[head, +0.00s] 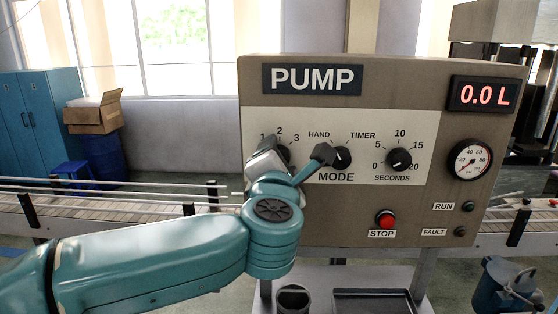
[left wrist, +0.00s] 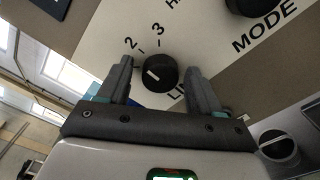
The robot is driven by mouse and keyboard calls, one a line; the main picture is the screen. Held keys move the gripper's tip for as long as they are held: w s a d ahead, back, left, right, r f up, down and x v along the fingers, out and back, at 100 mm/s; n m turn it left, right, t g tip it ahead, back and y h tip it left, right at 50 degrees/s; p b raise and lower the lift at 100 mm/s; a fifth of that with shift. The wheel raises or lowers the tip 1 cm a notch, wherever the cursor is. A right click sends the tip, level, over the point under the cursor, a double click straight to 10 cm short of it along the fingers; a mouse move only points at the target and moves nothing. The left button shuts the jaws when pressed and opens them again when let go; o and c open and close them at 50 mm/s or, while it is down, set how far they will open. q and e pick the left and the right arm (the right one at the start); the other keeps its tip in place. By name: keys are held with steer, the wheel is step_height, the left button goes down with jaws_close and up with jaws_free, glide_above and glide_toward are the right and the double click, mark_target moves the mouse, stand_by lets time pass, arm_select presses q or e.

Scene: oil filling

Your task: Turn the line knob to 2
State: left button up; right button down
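The line knob (left wrist: 160,72) is a round black knob on the pump panel. In the left wrist view it sits between the two fingers of my left gripper (left wrist: 158,82), which are open with gaps on both sides. Its white mark lies on the left side of its face, away from the 2 and 3 above; the 1 is hidden behind a finger. In the head view the line knob (head: 285,154) is partly hidden by my left gripper (head: 293,155). The numerals 1, 2 and 3 show above it. My right gripper is not in view.
The mode knob (head: 341,158) is close to the right of my left gripper, and the seconds knob (head: 399,159) is farther right. A red stop button (head: 386,220) is below. The display (head: 484,96) reads 0.0 L. A conveyor (head: 110,206) runs behind.

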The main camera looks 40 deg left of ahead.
arm_select(q)
steer(key=shift+s, duration=0.1)
steer(key=b+v, duration=0.3)
steer(key=v, duration=1.3)
steer(key=shift+d, duration=0.2)
